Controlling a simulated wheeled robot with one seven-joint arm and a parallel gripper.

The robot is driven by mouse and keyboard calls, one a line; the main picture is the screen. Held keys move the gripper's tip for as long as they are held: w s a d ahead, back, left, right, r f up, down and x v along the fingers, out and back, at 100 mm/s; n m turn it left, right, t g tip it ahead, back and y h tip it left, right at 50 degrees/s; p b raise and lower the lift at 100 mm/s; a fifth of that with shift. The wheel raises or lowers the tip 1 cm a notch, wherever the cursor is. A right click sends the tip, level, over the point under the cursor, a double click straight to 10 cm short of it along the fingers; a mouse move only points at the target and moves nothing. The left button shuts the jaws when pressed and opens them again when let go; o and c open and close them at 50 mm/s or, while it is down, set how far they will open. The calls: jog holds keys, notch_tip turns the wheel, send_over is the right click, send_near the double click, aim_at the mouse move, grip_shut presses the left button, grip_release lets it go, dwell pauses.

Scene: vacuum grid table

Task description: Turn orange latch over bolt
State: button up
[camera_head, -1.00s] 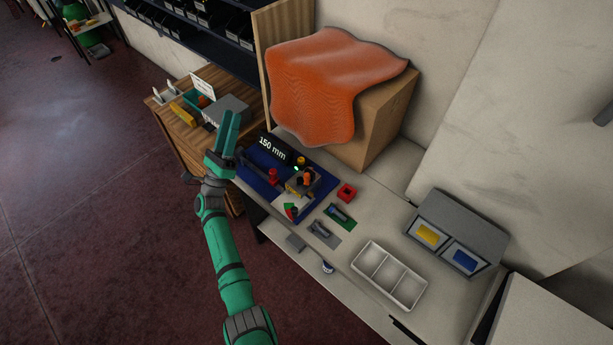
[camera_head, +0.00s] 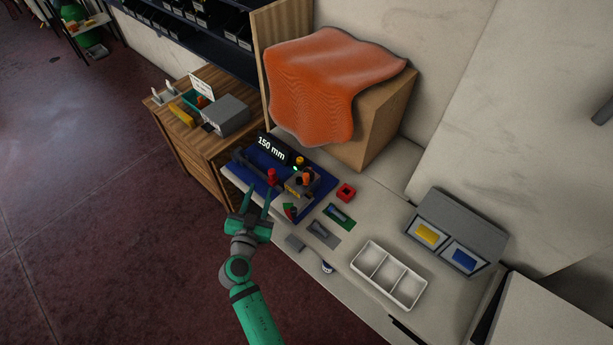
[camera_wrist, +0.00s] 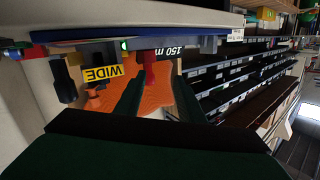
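A blue board (camera_head: 262,160) lies on the bench and carries a small fixture (camera_head: 296,187) with a small orange part (camera_head: 306,179), which may be the latch. The bolt is too small to tell apart. My gripper (camera_head: 259,194) is at the board's near left edge, fingers apart and empty, left of the fixture. In the wrist view, which is upside down, a red knob (camera_wrist: 150,68) shows between the open fingers (camera_wrist: 157,90), apart from them as far as I can tell.
An orange cloth (camera_head: 325,85) drapes over a cardboard box (camera_head: 385,115) behind the board. A red block (camera_head: 346,192), a white divided tray (camera_head: 388,275) and a grey bin unit (camera_head: 465,225) stand to the right. A yellow "WIDE" label (camera_wrist: 103,73) shows in the wrist view.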

aim_at(304, 179)
jog(key=s+d+r+h, duration=0.1)
jog(key=d+h, duration=0.1)
jog(key=d, duration=0.1)
jog(key=s+d+r+h, duration=0.2)
jog(key=d, duration=0.2)
jog(key=s+d+r+m+h, duration=0.1)
jog(key=d+h, duration=0.1)
jog(key=d, duration=0.1)
jog(key=shift+s+d+r, duration=0.15)
jog(key=shift+s, duration=0.1)
jog(key=x, duration=1)
jog(key=shift+w, duration=0.2)
jog(key=shift+c, duration=0.3)
grip_shut()
